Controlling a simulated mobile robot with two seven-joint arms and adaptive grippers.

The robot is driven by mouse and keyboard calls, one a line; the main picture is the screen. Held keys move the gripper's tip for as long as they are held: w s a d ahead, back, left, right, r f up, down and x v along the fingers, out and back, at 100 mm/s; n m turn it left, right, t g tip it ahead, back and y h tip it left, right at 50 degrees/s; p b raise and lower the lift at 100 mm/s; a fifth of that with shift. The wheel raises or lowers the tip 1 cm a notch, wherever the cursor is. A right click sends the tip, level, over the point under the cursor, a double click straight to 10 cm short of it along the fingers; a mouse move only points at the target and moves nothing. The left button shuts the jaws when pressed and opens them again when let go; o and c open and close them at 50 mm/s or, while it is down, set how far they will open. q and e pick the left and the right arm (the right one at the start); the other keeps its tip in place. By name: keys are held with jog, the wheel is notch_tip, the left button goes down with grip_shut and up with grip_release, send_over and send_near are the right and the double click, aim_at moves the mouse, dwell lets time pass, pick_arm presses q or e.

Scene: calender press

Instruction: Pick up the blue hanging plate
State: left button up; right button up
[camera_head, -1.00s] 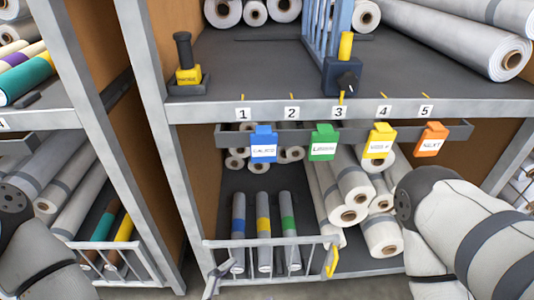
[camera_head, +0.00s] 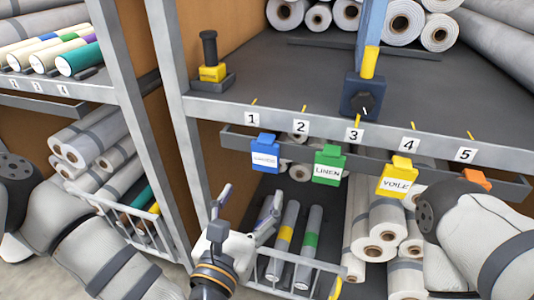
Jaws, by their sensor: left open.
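The blue hanging plate (camera_head: 264,152) hangs on the dark rail at its left end, below the number 1 mark. It has a white label. To its right hang the green plate (camera_head: 329,165) reading LINEN, the yellow plate (camera_head: 398,178) reading VOILE, and an orange plate (camera_head: 475,178) partly behind my right arm. My left gripper (camera_head: 245,205) is open and empty, below and a little left of the blue plate, apart from it. My right gripper is out of view.
The rail (camera_head: 235,143) runs under the numbered shelf edge (camera_head: 215,108). A wire basket front (camera_head: 290,272) holds grey rolls with coloured bands. A metal post (camera_head: 150,130) stands left of my left gripper. A dark block with a yellow handle (camera_head: 362,92) stands on the shelf.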

aim_at(265, 169)
pick_arm(q)
jog(key=x, duration=0.8)
jog(key=shift+w, duration=0.2)
jog(key=c, duration=1.1)
